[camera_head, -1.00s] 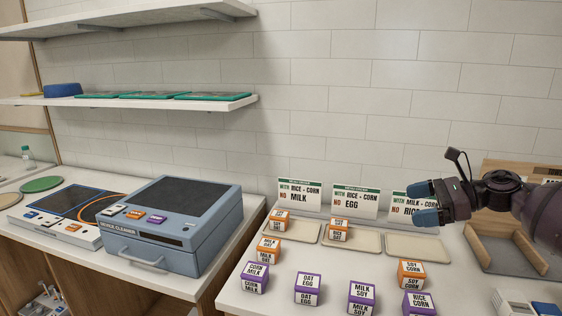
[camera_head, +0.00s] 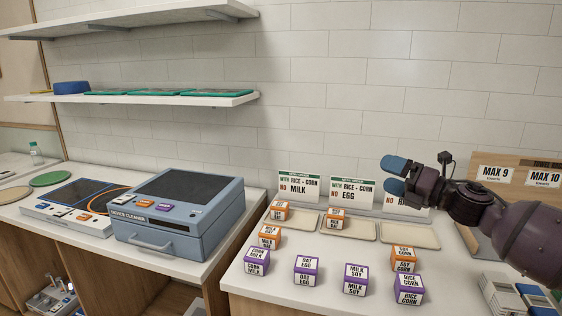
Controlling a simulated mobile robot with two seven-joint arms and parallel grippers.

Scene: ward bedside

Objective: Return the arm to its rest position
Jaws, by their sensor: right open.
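My right gripper (camera_head: 393,176) is in the air above the right part of the counter, in front of the third sign. Its two blue fingertips point left and are apart, with nothing between them. My right arm comes in from the right edge. My left gripper is out of view. Below the gripper, the right tray (camera_head: 412,236) is empty. An orange-topped cube (camera_head: 278,211) sits on the left tray (camera_head: 299,222), and another orange-topped cube (camera_head: 334,217) sits on the middle tray (camera_head: 360,231).
Several labelled cubes, such as the milk-soy cube (camera_head: 356,279), stand along the counter's front. Signs (camera_head: 352,193) stand behind the trays. A wooden holder (camera_head: 515,175) is behind my right arm. A blue device cleaner (camera_head: 180,215) stands left; shelves (camera_head: 140,98) hang above it.

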